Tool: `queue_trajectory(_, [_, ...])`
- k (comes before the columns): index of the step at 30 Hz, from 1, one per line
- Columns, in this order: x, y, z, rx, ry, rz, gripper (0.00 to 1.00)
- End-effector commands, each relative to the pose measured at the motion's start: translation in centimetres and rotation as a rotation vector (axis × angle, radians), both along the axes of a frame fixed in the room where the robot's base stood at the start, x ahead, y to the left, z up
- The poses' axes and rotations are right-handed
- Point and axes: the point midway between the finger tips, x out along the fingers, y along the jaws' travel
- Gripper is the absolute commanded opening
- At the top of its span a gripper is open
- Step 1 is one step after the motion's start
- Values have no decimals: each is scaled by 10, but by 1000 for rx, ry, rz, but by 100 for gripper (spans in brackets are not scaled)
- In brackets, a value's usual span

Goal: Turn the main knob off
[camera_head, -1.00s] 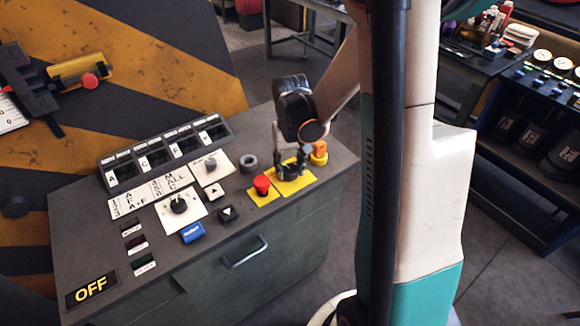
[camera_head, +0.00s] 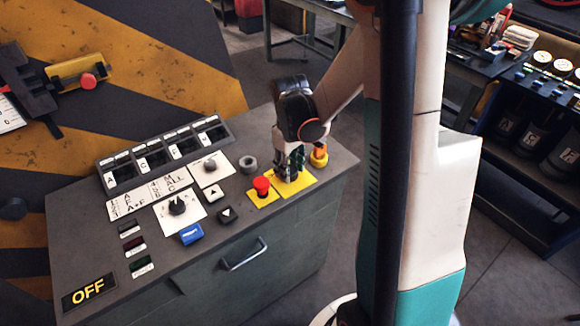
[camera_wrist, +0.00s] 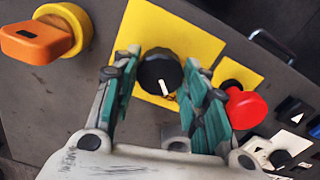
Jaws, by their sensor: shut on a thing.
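A black round knob with a white pointer mark (camera_wrist: 161,73) sits on a yellow square plate (camera_wrist: 196,42) on the grey console. My gripper (camera_wrist: 165,83) has its teal-padded fingers on either side of this knob and is shut on it. The pointer mark faces the gripper's palm, toward the bottom of the wrist view. In the head view my gripper (camera_head: 288,168) comes down over the yellow plate (camera_head: 300,183) and mostly hides the knob.
A red mushroom button (camera_wrist: 244,109) stands close beside one finger. An orange key-like handle on a yellow base (camera_wrist: 45,38) is on the other side. A black knob on a white plate (camera_head: 178,205), a blue button (camera_head: 191,234) and an "OFF" label (camera_head: 89,291) lie further left.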

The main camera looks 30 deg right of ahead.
Motion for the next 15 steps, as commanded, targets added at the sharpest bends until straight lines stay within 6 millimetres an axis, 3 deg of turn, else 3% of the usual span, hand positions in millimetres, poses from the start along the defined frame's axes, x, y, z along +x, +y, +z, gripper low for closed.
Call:
queue_trajectory(12, [0,0,0,0,-1,8,17])
queue_trajectory(13, [0,0,0,0,-1,8,45])
queue_trajectory(15, [0,0,0,0,0,8,61])
